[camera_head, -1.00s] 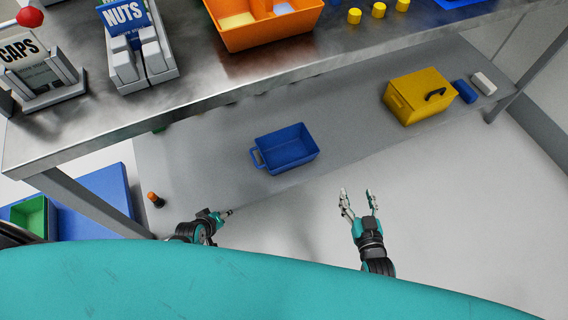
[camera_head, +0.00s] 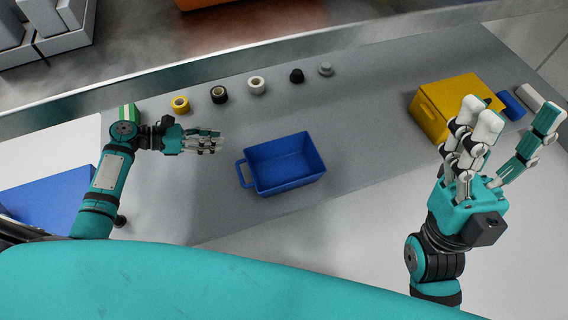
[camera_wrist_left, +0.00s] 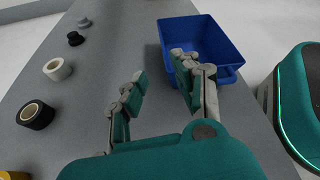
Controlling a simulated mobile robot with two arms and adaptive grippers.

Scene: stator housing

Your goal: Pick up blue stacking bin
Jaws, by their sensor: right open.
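The blue stacking bin (camera_head: 286,163) sits upright and empty on the grey lower shelf, with a loop handle on its left side in the head view. My left gripper (camera_head: 218,142) is to the left of the bin, apart from it, with nothing held. In the left wrist view my left gripper's fingers (camera_wrist_left: 158,88) are spread apart, and the bin (camera_wrist_left: 208,38) lies beyond and right of them, its near side partly hidden by a finger. My right gripper (camera_head: 515,118) is open and empty at the right, in front of the yellow box.
A yellow box (camera_head: 428,108) stands right of the bin, with a blue roll (camera_head: 511,106) beside it. Several tape rolls, including a black one (camera_head: 219,95), and small knobs line the back of the shelf. The metal upper table edge (camera_head: 300,55) overhangs behind. Shelf around the bin is clear.

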